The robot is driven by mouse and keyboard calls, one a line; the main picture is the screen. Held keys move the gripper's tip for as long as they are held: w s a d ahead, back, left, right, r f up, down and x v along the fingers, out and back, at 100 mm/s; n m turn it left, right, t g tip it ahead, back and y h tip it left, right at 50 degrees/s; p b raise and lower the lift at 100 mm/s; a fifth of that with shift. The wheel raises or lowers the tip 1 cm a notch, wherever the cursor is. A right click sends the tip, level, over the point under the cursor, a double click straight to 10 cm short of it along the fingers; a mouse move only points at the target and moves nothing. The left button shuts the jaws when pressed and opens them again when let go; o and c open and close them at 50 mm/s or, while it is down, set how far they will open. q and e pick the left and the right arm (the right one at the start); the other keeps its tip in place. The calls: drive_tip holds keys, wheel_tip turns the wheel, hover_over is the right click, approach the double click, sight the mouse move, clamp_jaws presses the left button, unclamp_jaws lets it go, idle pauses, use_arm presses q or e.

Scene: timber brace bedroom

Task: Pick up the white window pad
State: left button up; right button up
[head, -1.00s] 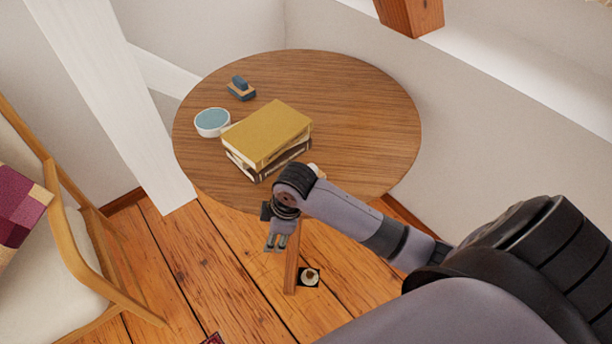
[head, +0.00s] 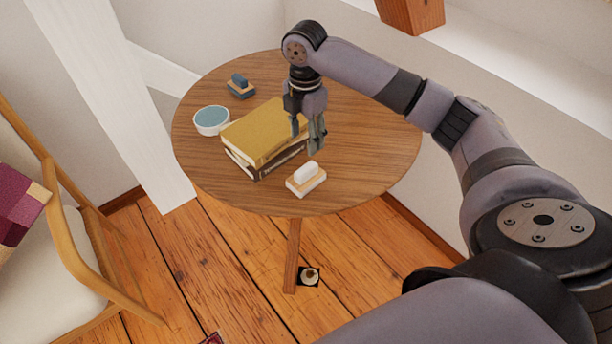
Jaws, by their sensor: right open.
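The white window pad (head: 306,179) lies on the round wooden table (head: 370,140) near its front edge, right of the book stack. It has a white grip on a pale block with a tan layer. My right gripper (head: 311,146) points down above the table, just behind the pad and beside the right end of the books. It is open with nothing in it, and it looks apart from the pad. My left gripper is not in view.
A stack of books (head: 262,133), yellow on top, stands close left of my gripper. A white bowl with blue inside (head: 211,121) and a blue pad (head: 241,86) sit farther left. The table's right side is clear. A chair (head: 60,250) stands at left.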

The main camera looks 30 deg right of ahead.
sight(306, 168)
wheel_tip(306, 168, down, 12)
drive_tip(key=shift+d+f+p, duration=0.1)
drive_tip(key=shift+p, duration=0.35)
drive_tip(key=shift+c, duration=0.3)
clamp_jaws()
idle(0.3)
